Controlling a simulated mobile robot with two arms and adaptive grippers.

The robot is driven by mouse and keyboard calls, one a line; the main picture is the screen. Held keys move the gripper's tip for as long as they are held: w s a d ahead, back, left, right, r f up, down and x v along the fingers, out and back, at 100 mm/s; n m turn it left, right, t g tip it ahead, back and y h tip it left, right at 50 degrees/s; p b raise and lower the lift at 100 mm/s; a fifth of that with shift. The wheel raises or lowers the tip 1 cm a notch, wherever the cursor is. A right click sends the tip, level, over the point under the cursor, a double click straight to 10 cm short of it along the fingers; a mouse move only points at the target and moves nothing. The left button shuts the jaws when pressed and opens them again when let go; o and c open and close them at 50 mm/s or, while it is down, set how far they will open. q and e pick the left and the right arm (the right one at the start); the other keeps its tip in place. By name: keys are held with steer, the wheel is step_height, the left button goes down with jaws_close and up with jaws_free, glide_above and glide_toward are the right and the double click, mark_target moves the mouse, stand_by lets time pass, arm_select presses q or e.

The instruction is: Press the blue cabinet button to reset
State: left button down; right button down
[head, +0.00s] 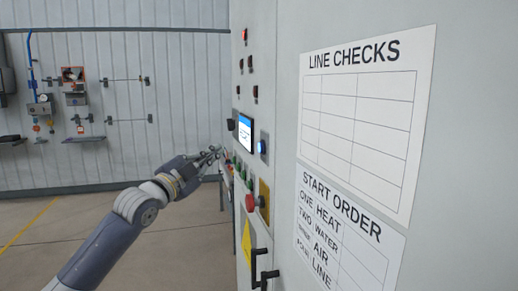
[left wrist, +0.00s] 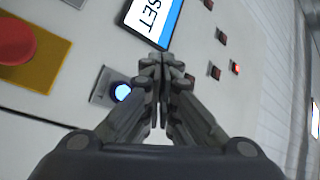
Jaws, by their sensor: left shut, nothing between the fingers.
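The blue button (head: 262,147) glows on the face of the grey cabinet (head: 275,60), just right of and below the small screen (head: 245,132). In the left wrist view the lit blue button (left wrist: 123,92) sits on a square plate, left of my fingers. My left gripper (head: 215,152) is shut and empty, at about the button's height and to its left in the head view. It looks apart from the cabinet face. In the left wrist view the closed fingertips (left wrist: 160,65) point towards the panel below the screen (left wrist: 152,20). My right gripper is not in view.
A red mushroom button (head: 252,202) on a yellow plate and several green buttons (head: 242,172) are lower on the panel. Red indicators (head: 244,36) are above. Black handles (head: 262,268) stick out low down. Open floor (head: 180,235) lies left of the cabinet.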

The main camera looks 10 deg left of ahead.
mark_target(261, 148)
arm_select(q)
steer(key=w+d, duration=0.3)
steer(key=d, duration=0.4)
steer(key=shift+d, duration=0.3)
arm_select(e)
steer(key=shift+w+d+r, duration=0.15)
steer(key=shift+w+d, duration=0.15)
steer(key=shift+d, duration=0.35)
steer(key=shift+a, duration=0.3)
arm_select(q)
steer(key=shift+w, duration=0.1)
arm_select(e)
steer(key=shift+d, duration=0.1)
arm_select(q)
steer(key=shift+w+d+p, duration=0.15)
steer(key=shift+d+p, duration=0.2)
steer(key=shift+d, duration=0.05)
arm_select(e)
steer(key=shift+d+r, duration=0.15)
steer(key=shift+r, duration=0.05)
